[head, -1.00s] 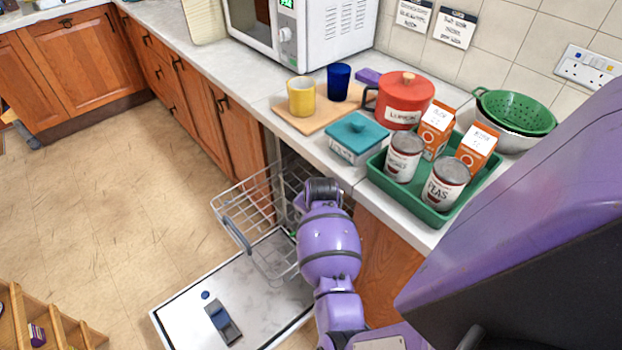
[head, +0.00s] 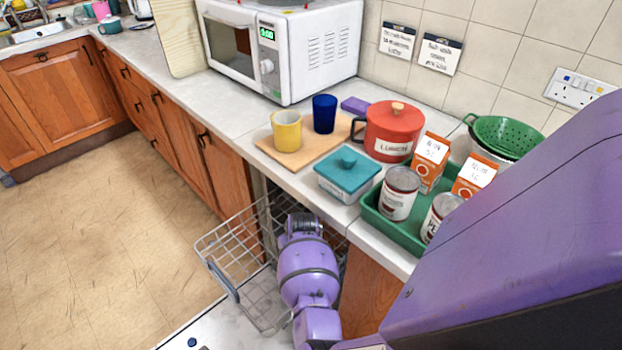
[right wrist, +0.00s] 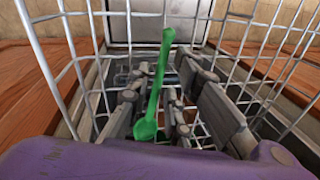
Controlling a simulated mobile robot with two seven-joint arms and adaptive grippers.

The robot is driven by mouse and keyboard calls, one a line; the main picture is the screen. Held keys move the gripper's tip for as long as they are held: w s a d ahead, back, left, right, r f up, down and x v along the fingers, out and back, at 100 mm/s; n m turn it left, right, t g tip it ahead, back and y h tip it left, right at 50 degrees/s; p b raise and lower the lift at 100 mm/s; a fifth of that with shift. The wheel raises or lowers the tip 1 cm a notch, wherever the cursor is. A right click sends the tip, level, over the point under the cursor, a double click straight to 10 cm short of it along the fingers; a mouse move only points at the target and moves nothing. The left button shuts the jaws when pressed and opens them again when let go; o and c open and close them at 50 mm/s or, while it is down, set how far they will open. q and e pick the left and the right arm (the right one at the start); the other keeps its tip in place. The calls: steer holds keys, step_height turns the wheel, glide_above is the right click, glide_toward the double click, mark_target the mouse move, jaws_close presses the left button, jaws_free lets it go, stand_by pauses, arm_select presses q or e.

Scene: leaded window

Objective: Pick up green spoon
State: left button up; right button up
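The green spoon (right wrist: 155,95) shows in the right wrist view, inside a wire dishwasher rack. Its bowl is at the bottom, near the camera, and its handle runs up and away. My right gripper (right wrist: 167,92) is open, with its grey fingers on either side of the spoon. The spoon lies nearer the left finger; I cannot tell whether they touch. In the head view, my right arm reaches down into the wire rack (head: 222,246), hiding the gripper and the spoon. My left gripper is in neither current view.
The open dishwasher door (head: 235,330) lies below the rack. Above is the counter, with a green tray (head: 388,228) of cans and cartons, a teal lidded dish (head: 347,182), a red pot (head: 393,128), and a board (head: 270,150) with cups. Rack wires surround the gripper closely.

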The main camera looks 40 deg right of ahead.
steer(key=shift+w+f, duration=0.15)
steer(key=shift+f, duration=0.7)
steer(key=shift+r, duration=0.1)
jaws_close()
steer(key=shift+w+r, duration=0.1)
